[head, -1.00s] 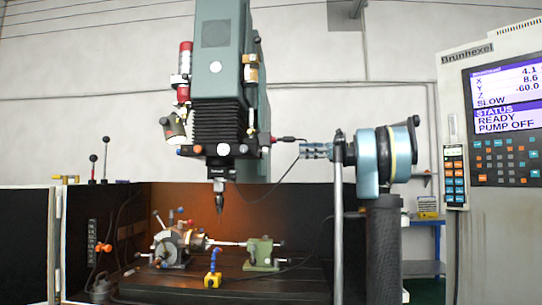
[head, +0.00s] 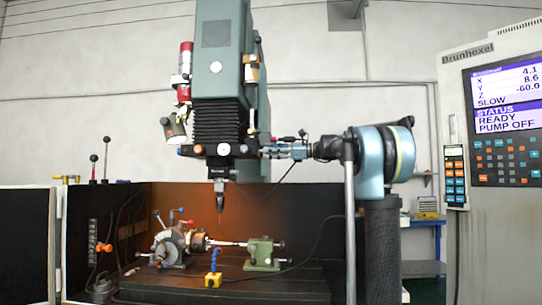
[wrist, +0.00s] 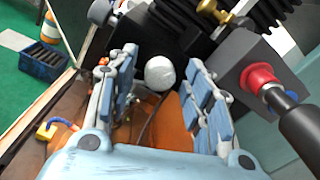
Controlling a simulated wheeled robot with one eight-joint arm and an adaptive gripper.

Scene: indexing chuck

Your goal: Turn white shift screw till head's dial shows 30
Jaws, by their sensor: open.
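A white round knob (head: 224,149), which looks like the white shift screw, sits on the front of the black lower part of the milling head (head: 212,120). In the wrist view a white round knob (wrist: 160,72) shows between my finger pads, a little beyond them; it looks like the same one. My gripper (head: 265,151) is open and empty, just right of the milling head. No contact with the knob is visible. The indexing head (head: 170,247) stands on the machine table below; any dial numbers are too small to read.
A red knob with a black handle (wrist: 262,78) stands close to my right finger in the wrist view. The spindle tool (head: 219,198) hangs below the milling head. A green tailstock (head: 262,254) and yellow block (head: 213,280) are on the table. The control panel (head: 505,110) is at right.

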